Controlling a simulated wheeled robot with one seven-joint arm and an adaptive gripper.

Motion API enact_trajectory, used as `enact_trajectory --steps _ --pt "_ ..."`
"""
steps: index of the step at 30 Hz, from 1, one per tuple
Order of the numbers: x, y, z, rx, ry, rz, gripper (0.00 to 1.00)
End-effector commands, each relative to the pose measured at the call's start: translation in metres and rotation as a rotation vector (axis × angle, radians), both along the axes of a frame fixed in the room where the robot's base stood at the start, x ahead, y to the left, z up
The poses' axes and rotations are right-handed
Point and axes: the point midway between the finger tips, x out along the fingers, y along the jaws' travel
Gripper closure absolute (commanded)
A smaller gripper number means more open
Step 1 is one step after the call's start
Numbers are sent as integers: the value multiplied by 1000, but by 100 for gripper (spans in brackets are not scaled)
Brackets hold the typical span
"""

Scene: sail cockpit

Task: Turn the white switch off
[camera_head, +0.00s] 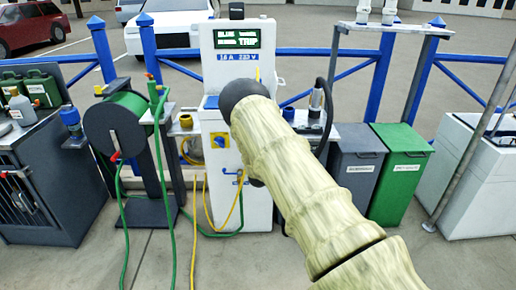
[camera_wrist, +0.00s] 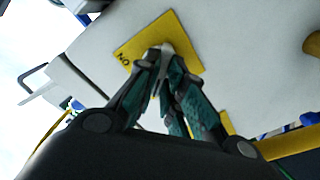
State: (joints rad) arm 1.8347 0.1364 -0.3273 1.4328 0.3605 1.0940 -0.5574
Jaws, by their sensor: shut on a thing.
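The white switch (camera_wrist: 166,47) shows in the wrist view as a small pale tip on a yellow plate (camera_wrist: 185,32). Lettering that looks like "ON", turned around, is on the plate's left part. My gripper (camera_wrist: 160,58) has its fingers together over the switch, shut on it; the fingers hide most of it. Which way the switch is set cannot be told.
The pedestal has a green display (camera_head: 237,39) on top. A green hose reel (camera_head: 118,120) stands on its left, with hoses on the ground. Grey (camera_head: 358,160) and green bins (camera_head: 400,175) stand on its right. Blue railings (camera_head: 300,52) run behind.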

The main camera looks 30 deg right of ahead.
Motion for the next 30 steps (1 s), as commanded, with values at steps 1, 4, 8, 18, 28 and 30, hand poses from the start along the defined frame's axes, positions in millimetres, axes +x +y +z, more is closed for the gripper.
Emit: enact_trajectory --steps 1,4,8,18,28,30 --pt "-3 -1 -5 -18 20 -2 100" --pt "-3 -1 -5 -52 40 -2 100" --pt "-3 -1 -5 -81 57 -1 100" --pt "-3 -1 -5 -101 71 -2 100" --pt "-2 -1 -4 -100 69 -1 68" --pt "-2 0 -3 -101 68 0 68"
